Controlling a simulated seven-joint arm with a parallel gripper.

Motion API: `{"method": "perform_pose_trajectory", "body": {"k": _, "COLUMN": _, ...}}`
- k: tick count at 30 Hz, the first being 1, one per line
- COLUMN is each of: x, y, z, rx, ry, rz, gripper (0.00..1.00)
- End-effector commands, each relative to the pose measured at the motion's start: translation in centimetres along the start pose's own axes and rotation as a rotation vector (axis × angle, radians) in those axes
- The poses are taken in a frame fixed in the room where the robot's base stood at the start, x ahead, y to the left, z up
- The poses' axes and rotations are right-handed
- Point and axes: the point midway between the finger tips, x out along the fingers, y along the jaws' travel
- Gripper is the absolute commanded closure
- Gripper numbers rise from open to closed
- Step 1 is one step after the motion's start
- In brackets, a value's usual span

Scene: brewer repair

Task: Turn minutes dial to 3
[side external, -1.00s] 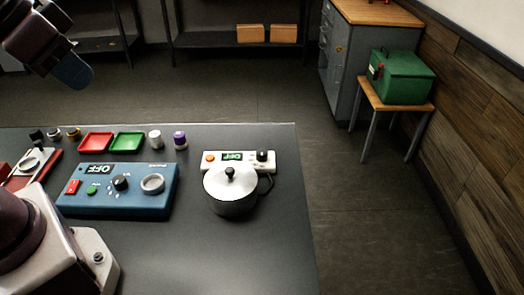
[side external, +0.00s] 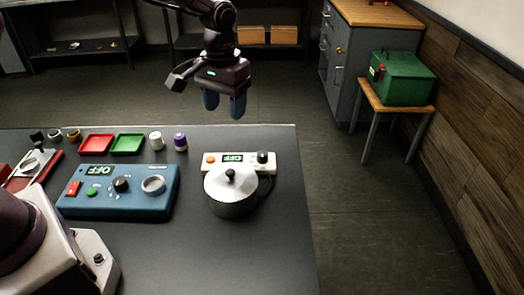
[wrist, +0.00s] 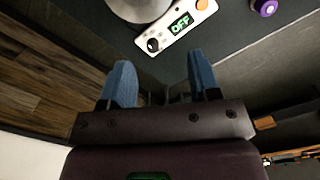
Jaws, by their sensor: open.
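The side external view shows two units with dials, and I cannot tell which dial is the minutes dial. A white unit (side external: 250,168) at the table's right has a black dial (side external: 263,157), an orange button (side external: 209,158) and a display (side external: 232,157) reading OFF. A blue box (side external: 105,207) at left has a black knob (side external: 120,185) with white marks and a display reading OFF. The dial settings are too small to read. My gripper (side external: 224,106) is open and empty above the table's far edge, apart from both units. In the wrist view, the white unit's dial (wrist: 153,44) lies ahead of my gripper (wrist: 160,60).
A lidded metal pot (side external: 230,187) stands against the white unit's front. Red (side external: 96,142) and green (side external: 127,142) trays and several small cylinders, including a purple one (side external: 181,142), line the far edge. The table's front right is clear.

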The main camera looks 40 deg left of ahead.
Motion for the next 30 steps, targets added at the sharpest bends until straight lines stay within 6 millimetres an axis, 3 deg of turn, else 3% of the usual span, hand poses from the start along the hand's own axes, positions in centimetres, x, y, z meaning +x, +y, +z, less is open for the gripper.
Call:
{"method": "perform_pose_trajectory", "body": {"k": 1, "x": 2.0, "y": 0.6, "z": -1.5, "rx": -0.033, "ry": -0.02, "rz": -0.002, "gripper": 0.44}}
{"method": "perform_pose_trajectory", "body": {"k": 6, "x": 5.8, "y": 2.1, "z": -5.6, "rx": -0.17, "ry": -0.028, "rz": 0.005, "gripper": 0.44}}
{"method": "perform_pose_trajectory", "body": {"k": 8, "x": 6.0, "y": 2.5, "z": -6.8, "rx": -0.217, "ry": -0.012, "rz": 0.014, "gripper": 0.44}}
{"method": "perform_pose_trajectory", "body": {"k": 11, "x": 4.3, "y": 3.1, "z": -8.6, "rx": -0.294, "ry": 0.036, "rz": 0.036, "gripper": 0.44}}
{"method": "perform_pose_trajectory", "body": {"k": 19, "x": 6.0, "y": 3.0, "z": -8.5, "rx": -0.362, "ry": 0.028, "rz": 0.033, "gripper": 0.44}}
{"method": "perform_pose_trajectory", "body": {"k": 30, "x": 13.4, "y": 3.2, "z": -8.8, "rx": -0.359, "ry": 0.028, "rz": 0.033, "gripper": 0.44}}
